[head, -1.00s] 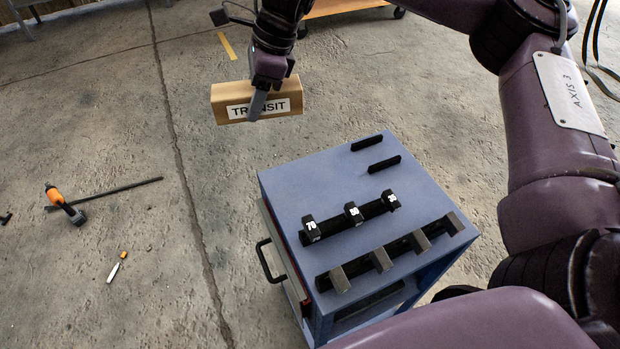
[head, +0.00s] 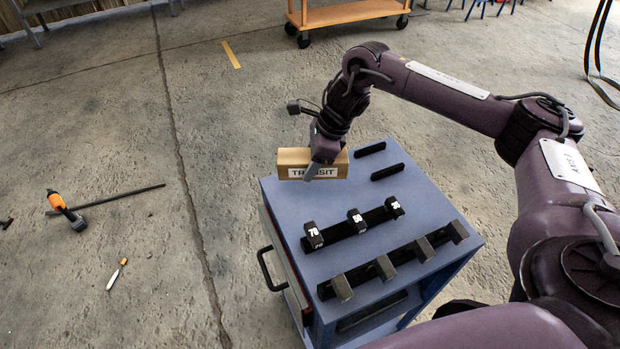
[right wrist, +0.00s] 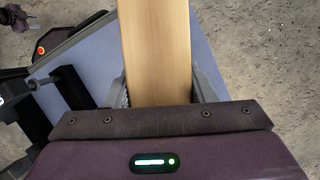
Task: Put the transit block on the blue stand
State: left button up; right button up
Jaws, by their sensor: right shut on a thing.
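The transit block (head: 290,160) is a tan wooden bar with a white label on its side. My right gripper (head: 322,170) is shut on it near its middle. In the head view the block shows over the far left part of the blue stand's top (head: 290,205); whether it touches the top I cannot tell. In the right wrist view the block (right wrist: 157,50) runs straight out between the two fingers (right wrist: 160,92), with the blue top (right wrist: 85,50) behind it. My left gripper is not in view.
The stand bears two short black bars (head: 387,172), a black rail with numbered blocks (head: 345,232) and a front rail with several grey blocks (head: 390,268). A black handle (head: 265,270) juts from its left side. A drill (head: 62,207) and a rod lie on the floor. A wooden cart (head: 350,10) stands behind.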

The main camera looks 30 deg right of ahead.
aim_at(304, 190)
notch_tip(304, 190, down, 6)
jog(key=shift+f+p, duration=0.1)
jog(key=shift+p, duration=0.5)
jog(key=shift+f, duration=0.25)
jog(key=shift+f, duration=0.15)
jog(key=o, duration=1.1)
jog(key=shift+o, duration=0.2)
